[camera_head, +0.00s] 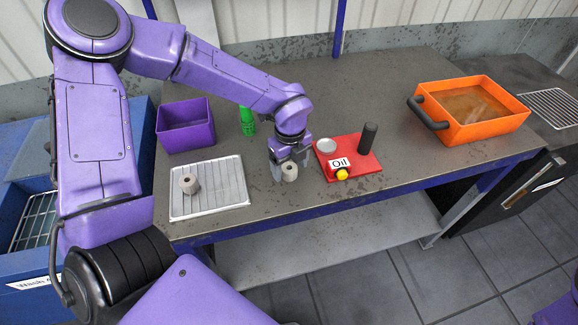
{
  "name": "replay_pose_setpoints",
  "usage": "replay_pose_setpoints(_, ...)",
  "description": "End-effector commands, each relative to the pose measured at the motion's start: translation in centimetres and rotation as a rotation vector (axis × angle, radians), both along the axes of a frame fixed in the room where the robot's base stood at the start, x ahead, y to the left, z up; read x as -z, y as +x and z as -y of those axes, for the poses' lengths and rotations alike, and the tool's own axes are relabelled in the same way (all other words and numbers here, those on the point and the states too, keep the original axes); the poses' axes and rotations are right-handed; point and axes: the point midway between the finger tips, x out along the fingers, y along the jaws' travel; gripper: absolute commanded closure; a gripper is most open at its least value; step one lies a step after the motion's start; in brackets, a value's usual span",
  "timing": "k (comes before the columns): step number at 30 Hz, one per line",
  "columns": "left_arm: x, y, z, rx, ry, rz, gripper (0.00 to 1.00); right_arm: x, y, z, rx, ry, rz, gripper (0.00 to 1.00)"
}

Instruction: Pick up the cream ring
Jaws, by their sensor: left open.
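A small cream ring (290,172) stands on the grey table near its front edge, with a dark hole in its top. My left gripper (289,168) is over it, pointing down, with its fingers apart on either side of the ring. I cannot tell whether the fingers touch it. Another pale beige ring-like part (189,184) lies on the wire rack tray (222,181) at the left. My right gripper is not in view.
A red board (362,180) with an "Oil" label, a dark upright cylinder (368,138) and a yellow knob stands just right of the gripper. A purple bin (185,126) and green bottle (247,121) are behind left. An orange tray (472,132) holds brown liquid at the right.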

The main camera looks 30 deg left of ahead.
Motion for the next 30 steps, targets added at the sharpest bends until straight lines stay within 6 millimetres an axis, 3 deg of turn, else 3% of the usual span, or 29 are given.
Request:
replay_pose_setpoints(4,0.0,0.0,0.0,0.000,0.001,0.001,0.25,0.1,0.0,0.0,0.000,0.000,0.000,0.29)
replay_pose_setpoints(5,0.0,0.0,0.0,0.000,0.001,0.001,0.32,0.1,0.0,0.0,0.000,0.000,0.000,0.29)
replay_pose_setpoints(9,0.0,0.0,0.0,0.000,0.001,0.001,0.77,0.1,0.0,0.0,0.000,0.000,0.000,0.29)
replay_pose_setpoints(10,0.0,0.0,0.0,0.000,0.001,0.001,0.84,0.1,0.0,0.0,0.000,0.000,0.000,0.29)
replay_pose_setpoints(20,-0.6,0.1,0.0,-0.001,0.001,0.004,0.84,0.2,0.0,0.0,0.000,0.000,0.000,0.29)
replay_pose_setpoints(30,-8.0,0.1,0.0,-0.001,0.000,0.006,0.84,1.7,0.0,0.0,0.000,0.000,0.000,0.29)
